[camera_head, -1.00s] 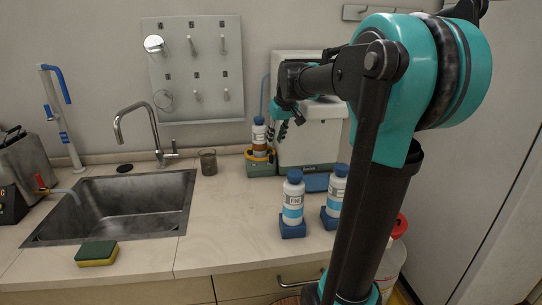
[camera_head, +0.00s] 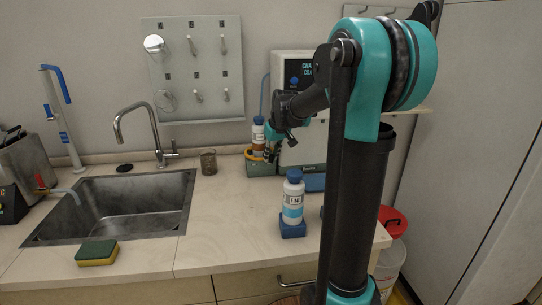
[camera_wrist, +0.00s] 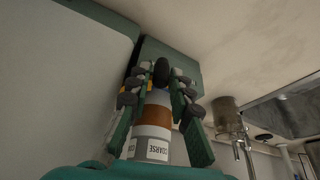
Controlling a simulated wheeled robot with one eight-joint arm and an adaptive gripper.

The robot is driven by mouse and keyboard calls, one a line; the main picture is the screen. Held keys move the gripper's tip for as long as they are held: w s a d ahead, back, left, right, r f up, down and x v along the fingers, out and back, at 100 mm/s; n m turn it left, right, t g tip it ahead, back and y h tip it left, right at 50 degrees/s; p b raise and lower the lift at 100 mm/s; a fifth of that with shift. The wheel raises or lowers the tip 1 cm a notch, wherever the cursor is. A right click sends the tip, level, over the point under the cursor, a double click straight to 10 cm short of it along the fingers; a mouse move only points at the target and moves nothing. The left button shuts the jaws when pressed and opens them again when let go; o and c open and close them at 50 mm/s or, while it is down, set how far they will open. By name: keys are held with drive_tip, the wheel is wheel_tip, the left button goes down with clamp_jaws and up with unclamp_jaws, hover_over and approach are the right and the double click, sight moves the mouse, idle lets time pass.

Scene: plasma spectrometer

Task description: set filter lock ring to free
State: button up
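The filter unit stands at the back of the counter, on a dark green base (camera_head: 262,169). Its yellow-orange ring (camera_head: 255,156) sits low around a bottle (camera_head: 258,133) with a blue cap. A black knob (camera_wrist: 161,72) shows between my fingertips, and a bit of yellow peeks out beside the left finger. My gripper (camera_head: 270,152) points down at the ring's right side; its fingers (camera_wrist: 162,71) are apart, straddling the knob, with small gaps seeming to remain. Most of the ring is hidden behind the fingers.
The spectrometer housing (camera_head: 299,150) stands close to the right of the filter. A white bottle (camera_head: 292,203) in a blue holder stands in front. A brown glass (camera_head: 208,162), faucet (camera_head: 148,130) and sink (camera_head: 120,205) lie to the left. The counter between sink and bottle is clear.

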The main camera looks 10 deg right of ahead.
clamp_jaws()
drive_tip(key=shift+a, duration=0.1)
drive_tip(key=a+m+h, duration=0.2)
drive_tip(key=a+m, duration=0.3)
drive_tip(key=a, duration=0.1)
drive_tip(key=shift+a+m, duration=0.15)
drive_tip(key=shift+m, duration=0.25)
idle(0.4)
idle(0.4)
drive_tip(key=shift+o, duration=1)
unclamp_jaws()
